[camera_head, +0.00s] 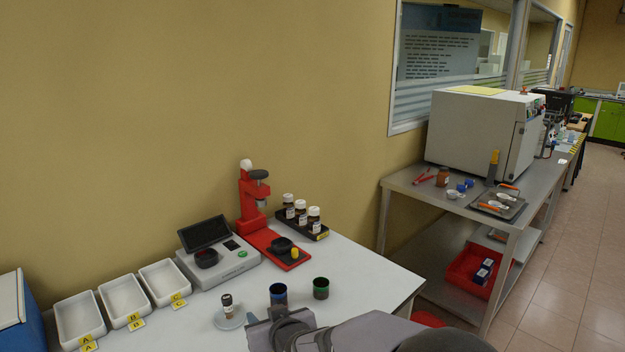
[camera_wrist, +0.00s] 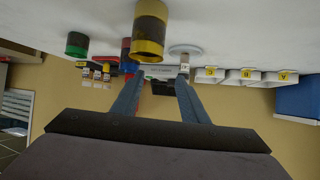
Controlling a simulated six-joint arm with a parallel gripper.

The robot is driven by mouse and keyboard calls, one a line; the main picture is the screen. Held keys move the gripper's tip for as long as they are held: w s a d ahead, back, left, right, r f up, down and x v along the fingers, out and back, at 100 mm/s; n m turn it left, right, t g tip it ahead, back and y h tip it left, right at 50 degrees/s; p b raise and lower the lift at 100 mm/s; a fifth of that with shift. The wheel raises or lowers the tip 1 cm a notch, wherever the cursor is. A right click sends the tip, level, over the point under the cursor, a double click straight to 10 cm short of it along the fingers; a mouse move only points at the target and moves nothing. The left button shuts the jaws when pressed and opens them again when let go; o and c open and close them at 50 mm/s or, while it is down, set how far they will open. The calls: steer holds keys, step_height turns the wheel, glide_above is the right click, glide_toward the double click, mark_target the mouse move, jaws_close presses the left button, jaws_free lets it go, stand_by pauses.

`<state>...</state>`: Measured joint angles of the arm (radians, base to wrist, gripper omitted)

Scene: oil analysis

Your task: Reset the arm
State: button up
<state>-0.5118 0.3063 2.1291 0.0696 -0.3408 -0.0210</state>
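My gripper (camera_head: 275,322) is low in the head view, near the front edge of the white table (camera_head: 385,278). In the wrist view, which is upside down, its two grey fingers (camera_wrist: 160,78) stand apart with nothing between them. A small labelled bottle (camera_head: 227,300) stands on a round white dish (camera_head: 231,321) left of my gripper. A blue-lined cup (camera_head: 278,290) and a green-rimmed cup (camera_head: 321,291) stand just beyond it. A yellow-rimmed cup (camera_wrist: 149,35) is close in the wrist view; I cannot make it out in the head view.
White trays marked A (camera_head: 79,318), B (camera_head: 123,297) and C (camera_head: 166,281) line the left. A grey instrument (camera_head: 225,267), a red press (camera_head: 252,205) and a black rack of bottles (camera_head: 314,232) stand along the wall. A metal bench (camera_head: 452,208) is at the right.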

steer(key=s+d+r+m+g+h+p, duration=0.1)
steer(key=s+d+m+g+h+p, duration=0.15)
steer(key=d, duration=0.65)
steer(key=s+d+f+m+g+h, duration=0.1)
steer(key=s+d+g, duration=0.3)
steer(key=s+d, duration=0.5)
steer(key=s+d+f+m+g+h+p, duration=0.1)
steer(key=s+d+f+g, duration=0.3)
steer(key=s+d, duration=0.5)
steer(key=s+h, duration=0.1)
steer(key=s, duration=0.6)
steer(key=shift+f+m, duration=0.2)
steer(key=shift+m, duration=0.15)
steer(key=shift+d, duration=0.1)
